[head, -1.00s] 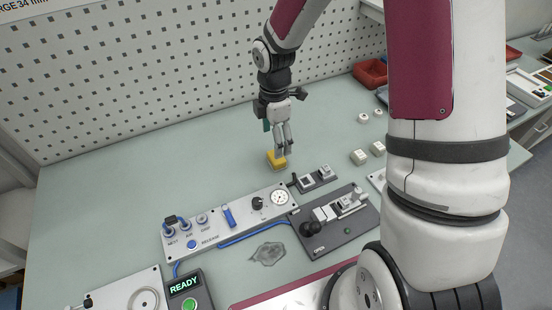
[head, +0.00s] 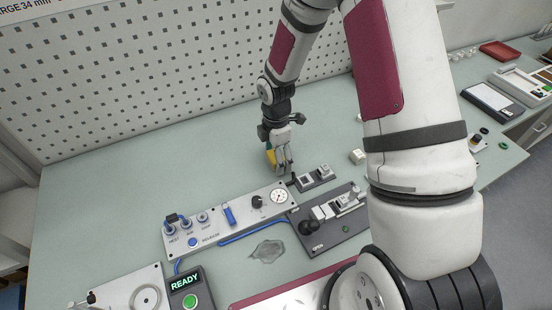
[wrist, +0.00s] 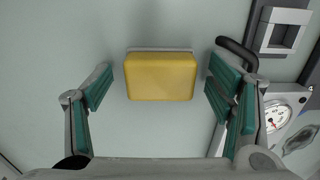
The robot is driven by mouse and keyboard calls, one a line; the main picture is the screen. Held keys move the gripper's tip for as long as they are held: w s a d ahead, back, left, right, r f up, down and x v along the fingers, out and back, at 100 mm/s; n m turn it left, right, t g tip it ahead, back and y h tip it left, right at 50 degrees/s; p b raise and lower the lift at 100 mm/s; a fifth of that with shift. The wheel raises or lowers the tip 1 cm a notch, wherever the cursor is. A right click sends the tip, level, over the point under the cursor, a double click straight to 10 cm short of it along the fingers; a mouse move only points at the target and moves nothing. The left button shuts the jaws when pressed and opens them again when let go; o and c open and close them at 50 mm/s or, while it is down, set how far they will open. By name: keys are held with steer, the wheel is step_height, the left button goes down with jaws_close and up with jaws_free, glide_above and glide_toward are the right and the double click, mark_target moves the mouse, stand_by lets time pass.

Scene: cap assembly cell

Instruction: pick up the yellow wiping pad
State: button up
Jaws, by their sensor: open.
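The yellow wiping pad (wrist: 160,77) lies on the pale green bench in the wrist view, with a thin pale edge along its far side. My gripper (wrist: 158,85) is open, with one teal-lined finger on each side of the pad. A gap shows between the pad and each finger, wider on the left. In the head view my gripper (head: 280,168) points down at the pad, and its fingers hide most of it. Only a small yellow part of the pad (head: 270,155) shows there.
A control panel (head: 212,240) with a gauge and blue cable is just in front of my gripper. A dark fixture plate (head: 345,235) and a small grey block fixture (head: 315,178) stand to the right. The pegboard wall (head: 150,75) rises behind. The bench left of the pad is clear.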

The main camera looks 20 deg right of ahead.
steer(key=c, duration=1.3)
steer(key=shift+r, duration=0.1)
step_height(320, 180, up, 10)
steer(key=shift+f, duration=0.1)
